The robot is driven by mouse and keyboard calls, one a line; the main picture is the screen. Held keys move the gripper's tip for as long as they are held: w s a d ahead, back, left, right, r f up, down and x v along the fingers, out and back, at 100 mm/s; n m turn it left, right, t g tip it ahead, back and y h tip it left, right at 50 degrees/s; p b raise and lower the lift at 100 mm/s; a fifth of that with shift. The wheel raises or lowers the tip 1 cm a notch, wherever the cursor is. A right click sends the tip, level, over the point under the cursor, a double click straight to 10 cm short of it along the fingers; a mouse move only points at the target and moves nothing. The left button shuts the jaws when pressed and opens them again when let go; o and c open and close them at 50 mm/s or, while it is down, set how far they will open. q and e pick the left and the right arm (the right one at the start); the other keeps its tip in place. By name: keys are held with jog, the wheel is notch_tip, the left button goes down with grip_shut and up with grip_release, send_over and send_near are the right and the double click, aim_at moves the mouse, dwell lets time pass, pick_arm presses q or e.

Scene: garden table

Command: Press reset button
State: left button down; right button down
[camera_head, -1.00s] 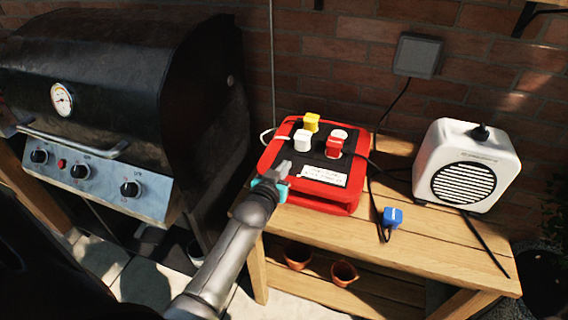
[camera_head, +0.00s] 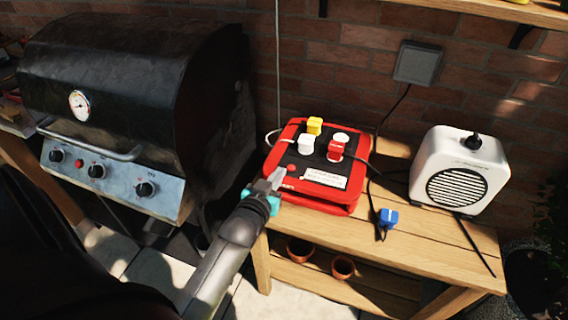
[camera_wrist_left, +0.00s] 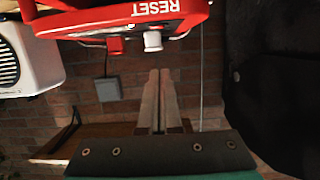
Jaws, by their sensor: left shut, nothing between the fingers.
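The red power box (camera_head: 318,203) with a black top stands at the left end of the wooden table. A small round red button (camera_head: 291,167) shows on its top's left part, near a white label (camera_head: 325,177). My left gripper (camera_head: 276,177) is shut and empty at the box's front left corner, just short of the button. In the left wrist view the box appears upside down with white "RESET" lettering (camera_wrist_left: 156,7) on its red frame; the gripper's closed fingers (camera_wrist_left: 160,73) lie below it there. The button cannot be made out there. My right gripper is not in view.
Yellow (camera_head: 314,126), white (camera_head: 305,145) and red (camera_head: 336,150) plugs sit on the box. A black grill (camera_head: 140,80) is close on the left.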

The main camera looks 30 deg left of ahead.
pick_arm(q)
jog(key=shift+v, duration=1.1)
jog(key=s+d+f+m+g+h, duration=0.1)
jog(key=s+d+f+g, duration=0.2)
jog(key=f, duration=0.5)
jog(key=s+d+f+g+h, duration=0.1)
jog(key=s+d+f, duration=0.3)
jog(key=f, duration=0.5)
jog(key=s+d+f+m+g+h, duration=0.1)
jog(key=s+f+g, duration=0.1)
jog(key=s+f, duration=0.45)
jog(key=s+d+f+m+g, duration=0.1)
jog(key=s+f+g, duration=0.1)
jog(key=s+f, duration=0.3)
jog(key=s+d+f+m+g, duration=0.1)
jog(key=s+f+g, duration=0.2)
jog(key=s, duration=0.8)
jog(key=s+f+m+g, duration=0.1)
jog(key=s+f+g, duration=0.1)
jog(key=s+f, duration=0.5)
jog(key=shift+s+d+f+g+b, duration=0.2)
jog(key=shift+s+d+g+b, duration=0.2)
jog(key=shift+s, duration=0.5)
jog(key=c, duration=1.6)
grip_release()
